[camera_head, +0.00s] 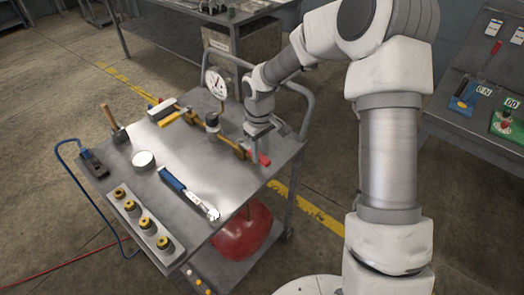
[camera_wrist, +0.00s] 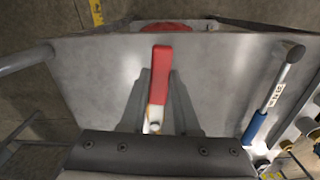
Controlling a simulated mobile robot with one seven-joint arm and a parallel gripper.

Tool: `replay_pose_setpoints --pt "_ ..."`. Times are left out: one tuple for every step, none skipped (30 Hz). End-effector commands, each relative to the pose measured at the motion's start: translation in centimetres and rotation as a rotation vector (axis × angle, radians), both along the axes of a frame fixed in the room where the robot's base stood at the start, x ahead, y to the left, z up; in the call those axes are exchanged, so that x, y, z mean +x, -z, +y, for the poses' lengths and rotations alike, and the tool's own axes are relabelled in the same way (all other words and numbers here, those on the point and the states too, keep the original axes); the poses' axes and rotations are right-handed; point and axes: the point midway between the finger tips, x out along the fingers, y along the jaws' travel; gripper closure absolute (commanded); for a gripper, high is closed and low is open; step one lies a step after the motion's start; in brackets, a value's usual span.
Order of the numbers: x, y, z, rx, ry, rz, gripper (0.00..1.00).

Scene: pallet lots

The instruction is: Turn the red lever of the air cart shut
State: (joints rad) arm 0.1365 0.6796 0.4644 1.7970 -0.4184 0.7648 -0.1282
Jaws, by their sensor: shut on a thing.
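The air cart (camera_head: 215,170) is a grey metal table. A brass pipe line (camera_head: 229,145) with a round white gauge (camera_head: 215,83) runs across its top. The red lever (camera_head: 264,159) shows at the right end of this line, beside my gripper (camera_head: 256,150). In the wrist view the red lever (camera_wrist: 161,68) lies between the two fingers of my gripper (camera_wrist: 160,98), which is shut on it. Its pale lower end and pivot show near the gripper body. The valve body under the lever is mostly hidden by my gripper.
A blue-handled wrench (camera_head: 188,193), a white round lid (camera_head: 144,160), a hammer (camera_head: 115,127) and a block with several brass fittings (camera_head: 142,219) lie on the cart. A red tank (camera_head: 242,232) sits below. A bench (camera_head: 475,125) stands at right.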

Motion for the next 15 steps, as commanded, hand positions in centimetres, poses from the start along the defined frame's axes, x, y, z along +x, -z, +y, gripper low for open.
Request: replay_pose_setpoints --pt "-0.1 0.0 0.3 -0.001 0.029 -0.005 1.0" --pt "-0.2 0.1 0.5 -0.001 0.051 -0.005 1.0" --pt "-0.4 0.1 0.8 -0.001 0.082 -0.004 1.0" --pt "-0.5 0.1 0.9 -0.001 0.108 -0.005 1.0" --pt "-0.6 0.1 1.2 0.0 0.135 -0.005 1.0" --pt "-0.8 0.1 1.4 -0.001 0.171 -0.006 1.0" --pt "-0.9 0.1 1.7 0.0 0.199 -0.005 1.0" --pt "-1.0 0.1 1.9 0.0 0.227 -0.005 1.0" --pt "-1.2 0.1 2.2 0.0 0.265 -0.006 1.0" --pt "-1.2 0.1 2.4 0.0 0.295 -0.006 1.0" --pt "-1.3 0.1 2.7 0.0 0.323 -0.006 1.0" --pt "-1.4 0.1 3.0 0.001 0.362 -0.005 1.0" --pt "-1.5 0.1 3.3 0.001 0.389 -0.005 1.0" --pt "-1.6 0.1 3.5 0.001 0.418 -0.005 1.0" --pt "-1.7 0.1 3.8 0.001 0.456 -0.005 1.0"
